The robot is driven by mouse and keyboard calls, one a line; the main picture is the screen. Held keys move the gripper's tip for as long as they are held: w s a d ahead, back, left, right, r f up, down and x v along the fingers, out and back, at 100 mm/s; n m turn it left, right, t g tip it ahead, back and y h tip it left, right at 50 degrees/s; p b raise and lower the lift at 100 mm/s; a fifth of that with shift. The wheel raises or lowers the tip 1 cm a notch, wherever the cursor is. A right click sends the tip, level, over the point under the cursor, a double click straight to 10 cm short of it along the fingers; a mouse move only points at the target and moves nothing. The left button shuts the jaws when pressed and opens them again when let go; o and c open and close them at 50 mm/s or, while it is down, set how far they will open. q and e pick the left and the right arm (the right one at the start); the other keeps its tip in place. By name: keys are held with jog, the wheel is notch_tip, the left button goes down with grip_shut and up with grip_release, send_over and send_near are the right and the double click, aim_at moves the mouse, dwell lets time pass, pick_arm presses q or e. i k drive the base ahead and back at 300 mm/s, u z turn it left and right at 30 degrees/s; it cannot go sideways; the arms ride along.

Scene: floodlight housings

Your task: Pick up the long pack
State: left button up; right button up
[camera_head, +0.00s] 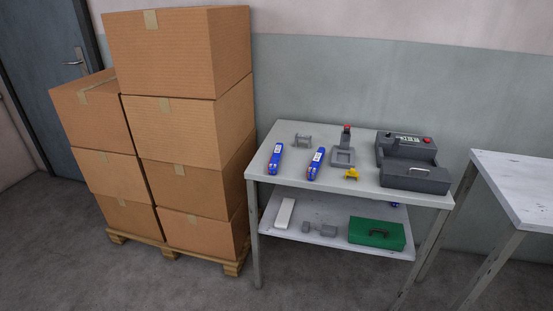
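It is not clear which thing is the long pack. A white, long, narrow block (285,213) lies on the left of the lower shelf (330,236). Two slim blue things with white and red markings lie on the tabletop (385,191): a left one (275,158) near the left edge and a right one (316,163) nearer the middle. Neither of my grippers is in view, and nothing is held in the picture.
The tabletop also holds a grey bracket (301,140), a grey fixture with a red top (343,156), a small yellow part (352,174) and a dark grey machine (412,160). A green case (376,234) is below. Stacked cartons (190,130) stand left; another table (520,185) right. Floor in front is clear.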

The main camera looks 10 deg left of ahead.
aim_at(275, 160)
jog(key=z, duration=0.05)
jog(key=i, duration=1.85)
jog(key=u, duration=0.7)
